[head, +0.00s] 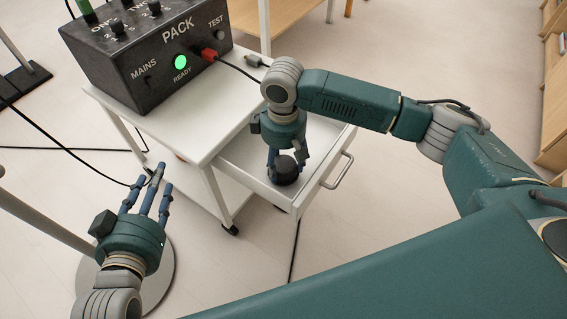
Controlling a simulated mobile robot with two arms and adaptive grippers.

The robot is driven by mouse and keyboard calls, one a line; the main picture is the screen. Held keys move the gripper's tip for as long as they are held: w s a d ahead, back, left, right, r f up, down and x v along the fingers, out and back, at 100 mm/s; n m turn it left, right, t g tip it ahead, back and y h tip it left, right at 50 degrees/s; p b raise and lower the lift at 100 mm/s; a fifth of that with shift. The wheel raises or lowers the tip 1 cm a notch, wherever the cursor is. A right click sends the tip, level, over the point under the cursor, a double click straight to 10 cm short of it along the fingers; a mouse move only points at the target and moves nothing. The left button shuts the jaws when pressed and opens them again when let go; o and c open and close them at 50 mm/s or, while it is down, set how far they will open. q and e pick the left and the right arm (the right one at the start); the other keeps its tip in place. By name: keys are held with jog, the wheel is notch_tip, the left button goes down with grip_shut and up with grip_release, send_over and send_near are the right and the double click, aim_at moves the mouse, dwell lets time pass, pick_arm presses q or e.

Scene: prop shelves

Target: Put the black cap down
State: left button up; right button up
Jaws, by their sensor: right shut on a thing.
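The black cap (286,171) is a short, dark, round piece inside the open white drawer (238,158) of the cart. My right gripper (287,159) points down into the drawer from above, its fingers shut on the cap. The cap is low in the drawer, but I cannot tell whether it touches the drawer floor. Part of the cap is hidden by the fingers. My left gripper (151,185) is at the lower left, beside the cart, with its fingers spread and empty.
A black PACK box (150,62) with a lit green READY lamp (180,62) stands on the white cart (190,122). A round stand base (160,275) is below my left gripper. Wooden shelves (553,100) stand at right.

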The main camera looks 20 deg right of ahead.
pick_arm(q)
jog(key=shift+s+f, duration=0.15)
jog(key=shift+f, duration=0.2)
pick_arm(e)
jog(key=o, duration=1.3)
jog(key=shift+f, duration=0.1)
pick_arm(q)
jog(key=shift+a+f, duration=0.1)
jog(key=shift+f, duration=0.05)
